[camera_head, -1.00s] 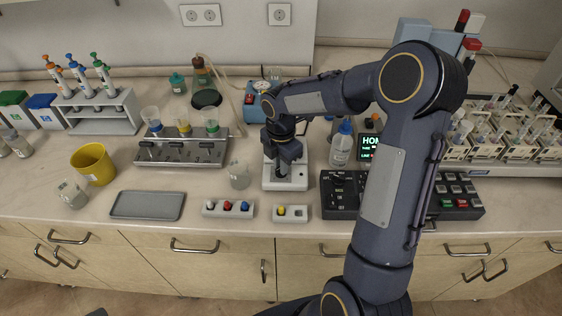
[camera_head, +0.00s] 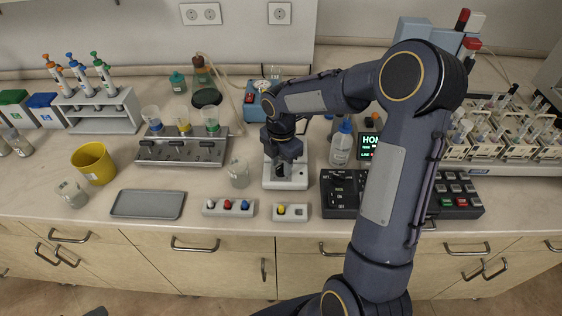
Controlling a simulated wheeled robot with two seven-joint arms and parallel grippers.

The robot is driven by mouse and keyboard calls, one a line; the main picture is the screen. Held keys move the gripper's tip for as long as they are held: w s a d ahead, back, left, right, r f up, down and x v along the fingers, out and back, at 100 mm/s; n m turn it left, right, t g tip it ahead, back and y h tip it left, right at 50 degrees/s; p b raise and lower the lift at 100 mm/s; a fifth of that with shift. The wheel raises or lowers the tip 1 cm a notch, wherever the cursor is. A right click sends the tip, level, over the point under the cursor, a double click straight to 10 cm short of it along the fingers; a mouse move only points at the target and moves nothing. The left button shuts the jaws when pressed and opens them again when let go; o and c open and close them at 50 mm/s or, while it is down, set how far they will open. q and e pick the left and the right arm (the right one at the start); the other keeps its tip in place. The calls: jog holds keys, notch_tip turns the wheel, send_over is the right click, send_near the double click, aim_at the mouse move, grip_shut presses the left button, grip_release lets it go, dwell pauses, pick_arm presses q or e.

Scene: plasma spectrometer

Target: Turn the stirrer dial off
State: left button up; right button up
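A white stirrer-like unit (camera_head: 298,181) stands on the bench at the middle. My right gripper (camera_head: 282,172) points down over its front part, and its fingers look very close to the surface or touching it. The gripper and wrist cover much of the unit. I cannot make out the dial, and I cannot tell whether the fingers are open or shut. My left gripper is not in view.
Left of the unit stands a glass beaker (camera_head: 239,174). In front are small button boxes (camera_head: 209,212) and (camera_head: 299,216). A black control panel (camera_head: 329,193) and a blue-capped bottle (camera_head: 341,155) stand to the right. A grey tray (camera_head: 148,204) lies at the left.

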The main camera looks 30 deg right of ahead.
aim_at(281, 167)
jog(key=shift+r+b, duration=0.35)
jog(key=shift+r, duration=3.55)
jog(key=s+a+r+m+t+y, duration=0.1)
jog(key=s+a+m+t+y, duration=0.1)
jog(key=s+m, duration=0.9)
jog(key=s+a+r+m+t+y, duration=0.1)
jog(key=s+a+m, duration=0.4)
jog(key=s+m, duration=0.6)
jog(key=r+t, duration=0.1)
jog(key=t, duration=0.1)
jog(key=shift+s+a+r+t+y, duration=0.2)
jog(key=shift+s+a+t+y, duration=0.1)
jog(key=shift+s+y, duration=0.1)
